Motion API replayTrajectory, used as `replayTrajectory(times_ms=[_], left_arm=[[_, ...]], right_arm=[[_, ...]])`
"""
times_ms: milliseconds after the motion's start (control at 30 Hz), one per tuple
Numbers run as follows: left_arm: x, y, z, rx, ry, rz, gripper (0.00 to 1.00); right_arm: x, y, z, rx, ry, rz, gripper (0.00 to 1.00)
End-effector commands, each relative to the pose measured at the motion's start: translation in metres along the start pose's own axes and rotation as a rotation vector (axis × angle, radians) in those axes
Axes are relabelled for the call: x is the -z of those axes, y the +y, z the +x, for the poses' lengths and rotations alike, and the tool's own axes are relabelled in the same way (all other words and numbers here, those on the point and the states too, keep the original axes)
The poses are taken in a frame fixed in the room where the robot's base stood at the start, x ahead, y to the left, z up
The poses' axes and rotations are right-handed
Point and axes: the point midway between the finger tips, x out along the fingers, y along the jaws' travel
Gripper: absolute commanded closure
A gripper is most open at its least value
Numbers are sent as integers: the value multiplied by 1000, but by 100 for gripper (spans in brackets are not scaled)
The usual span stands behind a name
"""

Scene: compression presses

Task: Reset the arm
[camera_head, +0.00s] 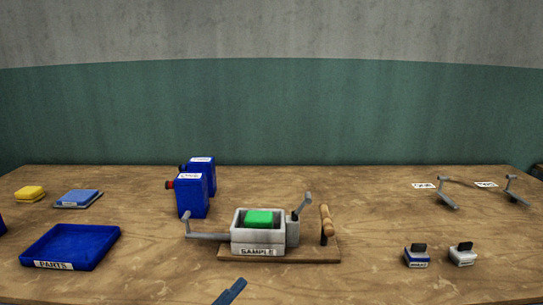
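A grey press box labelled SAMPLE (257,239) stands on a wooden base board (320,254) at the table's middle. A green block (259,217) sits inside its open top. A grey lever (205,236) sticks out to the left of the box. A second grey lever (303,206) slants up to the right. A wooden handle (326,219) stands tilted at the right end. A dark blue-grey tip (230,291) shows at the bottom edge, apparently part of my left gripper. Its opening cannot be seen. My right gripper is out of view.
A blue PARTS tray (69,262) is at front left. Two blue canisters (191,194) stand behind the press. Yellow (30,193) and blue (76,198) blocks lie far left. Loose cranks (447,199) and two small stamp-like pieces (416,257) lie right.

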Motion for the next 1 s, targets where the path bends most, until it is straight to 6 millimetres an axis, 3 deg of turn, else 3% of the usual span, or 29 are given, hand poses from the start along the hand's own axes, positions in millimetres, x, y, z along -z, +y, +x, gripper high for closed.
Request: replayTrajectory(times_ms=[100, 300, 667, 700, 1000], left_arm=[[-27, 23, -50, 36, -269, -301, 42], [-49, 54, -122, 78, -596, -656, 42], [-45, 98, -221, 137, -982, -1055, 42], [-41, 88, -212, 129, -983, -1044, 42], [-34, 73, -203, 78, -1063, -1012, 42]], right_arm=[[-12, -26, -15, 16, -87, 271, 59], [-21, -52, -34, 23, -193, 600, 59], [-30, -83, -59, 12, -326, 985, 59], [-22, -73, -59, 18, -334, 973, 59], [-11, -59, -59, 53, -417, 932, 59]])
